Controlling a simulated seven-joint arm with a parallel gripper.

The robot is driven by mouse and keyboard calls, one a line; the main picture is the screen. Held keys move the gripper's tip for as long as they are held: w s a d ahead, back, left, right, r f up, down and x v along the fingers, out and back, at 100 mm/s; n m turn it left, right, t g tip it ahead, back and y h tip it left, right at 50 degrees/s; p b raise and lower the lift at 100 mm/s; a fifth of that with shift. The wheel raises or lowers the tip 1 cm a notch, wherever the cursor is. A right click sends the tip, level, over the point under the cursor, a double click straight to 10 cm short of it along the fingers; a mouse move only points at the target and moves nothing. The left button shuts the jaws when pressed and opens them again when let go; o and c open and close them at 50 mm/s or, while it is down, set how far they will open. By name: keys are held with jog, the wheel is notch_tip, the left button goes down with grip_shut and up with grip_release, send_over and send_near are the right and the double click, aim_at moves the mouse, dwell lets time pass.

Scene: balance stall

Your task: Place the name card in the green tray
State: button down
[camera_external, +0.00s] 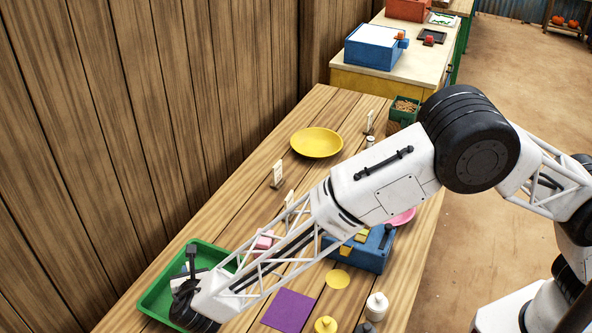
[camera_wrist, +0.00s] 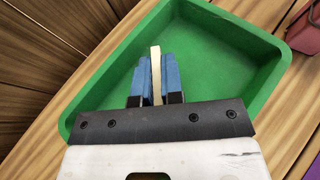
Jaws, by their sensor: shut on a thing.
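The green tray (camera_external: 150,300) lies at the near left end of the wooden table, against the wall side. It fills much of the wrist view (camera_wrist: 235,75), and its visible floor is empty. My gripper (camera_wrist: 156,66) is over the tray, its blue fingers shut on a thin cream piece, seen edge-on and probably the name card (camera_wrist: 156,55). Its face and any writing are hidden. I cannot tell whether its lower edge touches the tray floor. In the external view my wrist covers part of the tray.
Small cards (camera_external: 277,172) stand along the wall side near a yellow plate (camera_external: 317,142). A pink block (camera_external: 264,240) is right of the tray. A blue box (camera_external: 372,252), purple cloth (camera_external: 289,308) and weights (camera_external: 377,305) are further right. The plank wall (camera_external: 120,130) borders the table.

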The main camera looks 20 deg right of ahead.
jog(key=shift+f, duration=0.1)
jog(key=c, duration=1.3)
grip_release()
jog(key=shift+o, duration=0.2)
jog(key=shift+s+r, duration=0.1)
jog(key=shift+r, duration=0.1)
jog(key=v, duration=1.1)
jog(key=shift+s, duration=0.35)
jog(key=shift+r, duration=0.2)
